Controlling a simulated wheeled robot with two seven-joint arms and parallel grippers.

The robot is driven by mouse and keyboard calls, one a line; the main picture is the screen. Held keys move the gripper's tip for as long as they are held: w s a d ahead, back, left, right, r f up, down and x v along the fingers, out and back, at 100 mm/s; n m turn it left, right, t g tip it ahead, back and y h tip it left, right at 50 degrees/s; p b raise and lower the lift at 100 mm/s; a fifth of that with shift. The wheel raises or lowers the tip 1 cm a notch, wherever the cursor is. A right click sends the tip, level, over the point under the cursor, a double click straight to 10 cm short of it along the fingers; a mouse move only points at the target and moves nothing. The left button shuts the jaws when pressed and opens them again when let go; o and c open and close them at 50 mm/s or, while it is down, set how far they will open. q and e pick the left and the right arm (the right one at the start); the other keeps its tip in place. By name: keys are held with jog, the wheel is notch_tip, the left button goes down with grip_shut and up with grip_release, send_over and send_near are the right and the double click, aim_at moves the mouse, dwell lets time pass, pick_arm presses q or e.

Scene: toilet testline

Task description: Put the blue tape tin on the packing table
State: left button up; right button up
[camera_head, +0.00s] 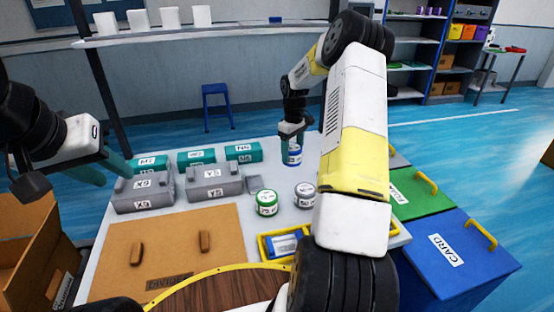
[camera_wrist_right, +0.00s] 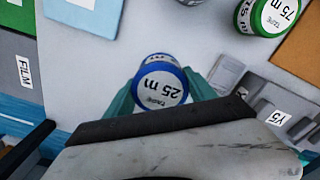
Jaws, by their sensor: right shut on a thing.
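The blue tape tin (camera_head: 294,156), with a white lid marked "TAPE 25 m", is between the teal fingers of my right gripper (camera_head: 292,142) near the far edge of the grey-white table (camera_head: 285,235). In the right wrist view the tin (camera_wrist_right: 160,84) shows lid-on between the fingers (camera_wrist_right: 165,95). I cannot tell whether its base touches the table. My left gripper (camera_head: 112,172) is at the left, its teal fingers apart and empty, near the grey bins. My right arm hides part of the table's right side.
A green tin (camera_head: 267,203) and a grey tin (camera_head: 305,195) stand mid-table. Grey bins (camera_head: 214,181) and teal boxes (camera_head: 244,151) stand behind left. A brown board (camera_head: 170,250) lies in front. Green (camera_head: 415,195) and blue "CARD" (camera_head: 450,260) bins stand right.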

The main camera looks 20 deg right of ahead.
jog(key=shift+f, duration=3.2)
jog(key=shift+f, duration=0.1)
jog(key=o, duration=1.7)
